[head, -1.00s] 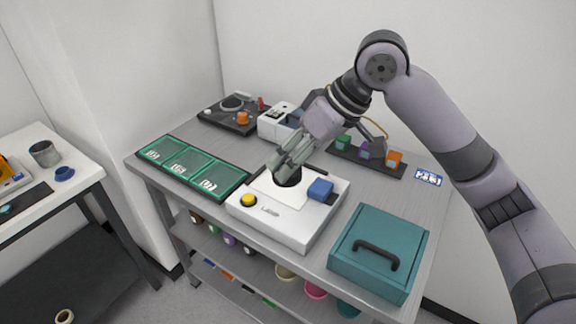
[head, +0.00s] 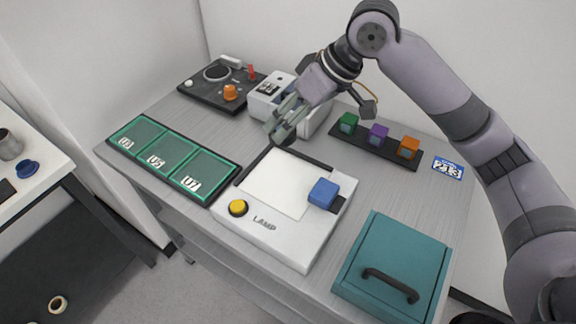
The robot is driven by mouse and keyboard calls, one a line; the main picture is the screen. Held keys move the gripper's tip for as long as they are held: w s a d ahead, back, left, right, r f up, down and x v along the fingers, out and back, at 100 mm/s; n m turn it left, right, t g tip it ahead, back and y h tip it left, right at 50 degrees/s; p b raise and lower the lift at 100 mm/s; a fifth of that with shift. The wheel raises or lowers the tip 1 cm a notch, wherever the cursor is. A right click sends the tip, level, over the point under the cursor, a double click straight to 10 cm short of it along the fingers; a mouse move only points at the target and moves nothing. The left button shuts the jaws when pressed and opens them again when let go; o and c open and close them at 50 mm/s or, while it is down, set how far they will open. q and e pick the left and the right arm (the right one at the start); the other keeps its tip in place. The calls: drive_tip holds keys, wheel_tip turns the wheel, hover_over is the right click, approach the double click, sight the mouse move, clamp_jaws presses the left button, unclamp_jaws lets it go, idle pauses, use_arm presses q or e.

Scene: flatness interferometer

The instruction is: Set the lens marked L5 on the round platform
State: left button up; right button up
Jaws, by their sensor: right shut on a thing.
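My right gripper (head: 281,128) is shut on a small dark round thing (head: 286,142), held at its fingertips above the back edge of the white lamp box. The fingers partly hide it, and I can read no L5 mark on it. At the back left, a black device (head: 194,92) carries a round disc (head: 217,73), which looks like the round platform. The disc looks bare, and the gripper is apart from it, to the right and nearer. My left gripper is not in view.
The white lamp box (head: 256,239) has a yellow button and a blue block (head: 323,193). Green trays (head: 163,155) lie left, and a teal box (head: 393,262) stands front right. A white device (head: 268,93) stands behind the gripper, with a rack of coloured blocks (head: 378,141) to its right.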

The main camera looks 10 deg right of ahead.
sight(290, 139)
wheel_tip(290, 139, down, 5)
drive_tip(key=shift+d+f, duration=0.1)
wheel_tip(290, 139, down, 5)
drive_tip(key=shift+w+r+p, duration=0.1)
drive_tip(key=shift+p, duration=0.25)
wheel_tip(290, 139, down, 4)
drive_tip(key=shift+f, duration=0.2)
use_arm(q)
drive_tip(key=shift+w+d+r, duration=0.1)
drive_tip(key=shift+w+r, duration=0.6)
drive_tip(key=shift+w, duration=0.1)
use_arm(e)
drive_tip(key=o, duration=1.3)
drive_tip(key=shift+o, duration=0.2)
